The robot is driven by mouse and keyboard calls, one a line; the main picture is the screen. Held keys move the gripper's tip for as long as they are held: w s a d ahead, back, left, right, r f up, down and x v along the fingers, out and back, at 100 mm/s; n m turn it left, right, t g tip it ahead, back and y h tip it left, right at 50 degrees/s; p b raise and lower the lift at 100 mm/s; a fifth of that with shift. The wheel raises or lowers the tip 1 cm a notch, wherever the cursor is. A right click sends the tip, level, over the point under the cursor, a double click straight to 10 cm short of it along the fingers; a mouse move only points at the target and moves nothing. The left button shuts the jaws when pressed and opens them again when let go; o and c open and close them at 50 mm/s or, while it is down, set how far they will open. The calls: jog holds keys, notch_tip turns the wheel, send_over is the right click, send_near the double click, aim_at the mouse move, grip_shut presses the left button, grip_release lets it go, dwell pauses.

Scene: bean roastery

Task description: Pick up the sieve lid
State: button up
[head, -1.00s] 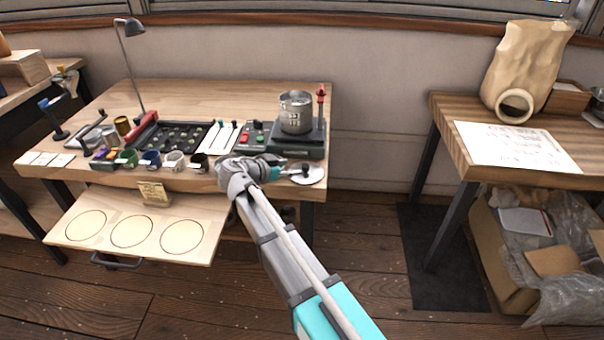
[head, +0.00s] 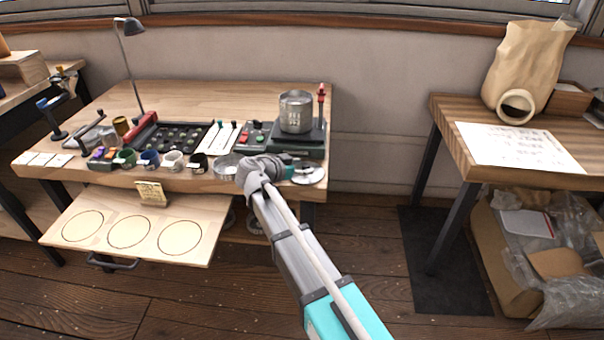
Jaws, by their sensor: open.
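A round, pale metal disc with a small dark knob, which looks like the sieve lid (head: 311,177), lies at the front right edge of the wooden workbench. My gripper (head: 291,167) is over the bench's front edge, right by the lid's left side. It is open; its fingers are small and partly hidden by my wrist, and I cannot tell whether they touch the lid. A shallow round metal dish (head: 224,167), perhaps a sieve, sits just left of my wrist.
A metal canister (head: 296,113) stands on a dark scale (head: 312,142) behind the lid. Several small cups (head: 173,161) line the bench front. A pulled-out board (head: 106,237) with round recesses juts out below. A second table (head: 450,135) stands right, with floor between.

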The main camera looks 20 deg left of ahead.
dwell(0.3)
grip_shut()
jog(key=shift+r, duration=0.15)
dwell(0.4)
notch_tip(320, 180, up, 3)
jog(key=p, duration=0.3)
jog(key=shift+f, duration=0.2)
jog(key=s+a+r+p, duration=0.2)
jog(key=s+r+p, duration=0.8)
jog(key=s, duration=0.4)
jog(key=shift+w+r, duration=0.1)
dwell(0.3)
